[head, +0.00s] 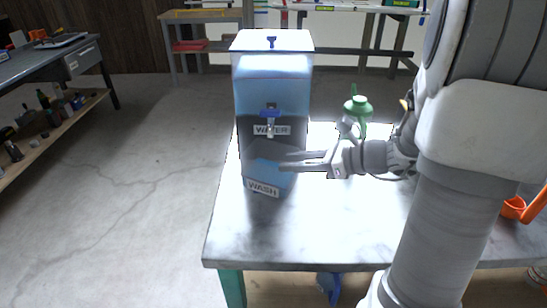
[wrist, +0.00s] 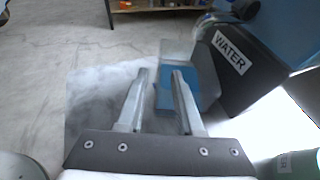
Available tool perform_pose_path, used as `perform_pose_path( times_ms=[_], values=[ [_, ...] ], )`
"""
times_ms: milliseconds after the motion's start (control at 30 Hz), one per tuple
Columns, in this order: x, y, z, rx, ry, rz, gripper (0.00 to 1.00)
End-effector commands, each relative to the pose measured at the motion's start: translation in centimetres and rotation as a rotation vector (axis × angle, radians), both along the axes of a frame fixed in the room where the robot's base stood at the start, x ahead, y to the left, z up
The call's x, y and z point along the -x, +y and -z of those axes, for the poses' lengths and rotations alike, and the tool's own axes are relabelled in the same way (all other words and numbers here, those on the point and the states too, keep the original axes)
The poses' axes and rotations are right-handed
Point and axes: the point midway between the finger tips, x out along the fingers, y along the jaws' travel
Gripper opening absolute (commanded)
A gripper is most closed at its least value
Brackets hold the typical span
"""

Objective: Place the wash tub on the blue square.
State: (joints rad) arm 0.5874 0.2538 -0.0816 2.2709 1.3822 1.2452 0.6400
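A blue patch (head: 268,174) with a white WASH label (head: 263,188) shows low in front of the water dispenser. I cannot tell whether it is the blue square or part of the wash tub; no separate tub stands out clearly. In the wrist view a flat blue piece (wrist: 176,91) lies just past and partly behind the right finger, with a pale grey piece (wrist: 177,49) beyond it. My gripper (head: 283,161) points left, in front of the dispenser's lower part. In the wrist view its fingers (wrist: 161,76) are apart, with nothing clearly held between them.
The tall dispenser (head: 272,85) with a WATER label (head: 272,130) and blue tap stands close by my gripper. The near part of the grey table (head: 310,230) is clear. A workbench (head: 45,58) stands far left.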

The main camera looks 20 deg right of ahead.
Motion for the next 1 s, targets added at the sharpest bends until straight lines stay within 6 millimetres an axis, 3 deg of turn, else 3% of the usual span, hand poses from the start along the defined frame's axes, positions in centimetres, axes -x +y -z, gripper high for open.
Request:
perform_pose_path(
  times_ms=[233, 767, 867, 1000],
  values=[
    [1.8, -2.1, -1.2, 0.0, 0.0, 0.001, 0.36],
    [2.0, -2.3, -1.3, 0.0, 0.0, -0.001, 0.36],
    [2.1, -1.5, -1.4, 0.014, 0.001, -0.039, 0.36],
    [3.3, 2.3, -2.2, 0.156, -0.046, -0.242, 0.36]
  ],
)
